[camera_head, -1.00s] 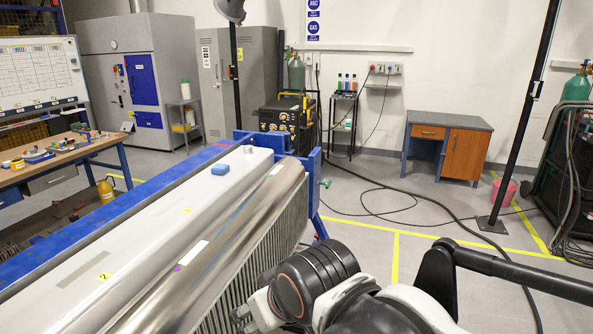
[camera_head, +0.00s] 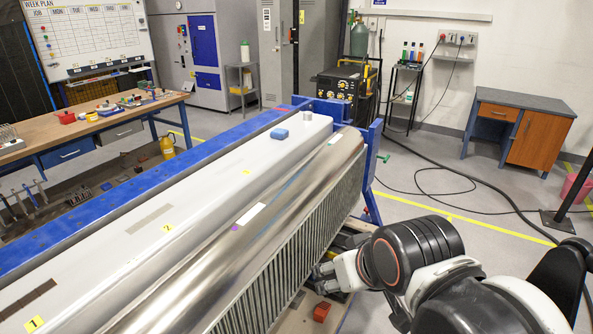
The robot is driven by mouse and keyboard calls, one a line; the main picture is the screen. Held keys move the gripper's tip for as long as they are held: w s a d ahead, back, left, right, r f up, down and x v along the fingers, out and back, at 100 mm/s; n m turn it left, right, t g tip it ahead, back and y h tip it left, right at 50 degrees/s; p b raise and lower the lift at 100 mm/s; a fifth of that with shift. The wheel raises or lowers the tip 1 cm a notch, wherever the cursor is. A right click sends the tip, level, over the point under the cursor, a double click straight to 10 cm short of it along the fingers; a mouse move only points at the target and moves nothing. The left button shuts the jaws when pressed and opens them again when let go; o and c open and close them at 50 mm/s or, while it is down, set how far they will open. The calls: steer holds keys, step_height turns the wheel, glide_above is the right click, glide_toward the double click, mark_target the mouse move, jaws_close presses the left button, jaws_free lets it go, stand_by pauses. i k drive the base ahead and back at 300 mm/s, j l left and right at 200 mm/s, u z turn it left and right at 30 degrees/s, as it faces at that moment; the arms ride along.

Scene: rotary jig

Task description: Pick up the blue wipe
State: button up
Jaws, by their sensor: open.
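The blue wipe (camera_head: 279,134) is a small blue block-like piece. It lies on the long white top surface (camera_head: 215,185) of the jig, near its far end, beside a small pale cylinder. My gripper (camera_head: 324,279) is low at the right of the jig, beside the ribbed metal side. It is partly hidden by my arm, looks open, and is well apart from the wipe. I see nothing held in it.
A red item (camera_head: 321,311) sits low below the gripper. A workbench (camera_head: 95,125) with tools stands left. A wooden desk (camera_head: 520,125) stands back right, with cables on the floor.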

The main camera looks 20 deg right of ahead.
mark_target(278, 132)
steer(key=u, duration=0.25)
steer(key=i+l+u, duration=0.1)
steer(key=u, duration=0.3)
steer(key=l+u, duration=0.4)
steer(key=i+l+u, duration=0.1)
steer(key=l+u, duration=0.15)
steer(key=u, duration=0.2)
steer(key=l+u, duration=0.25)
steer(key=u, duration=0.15)
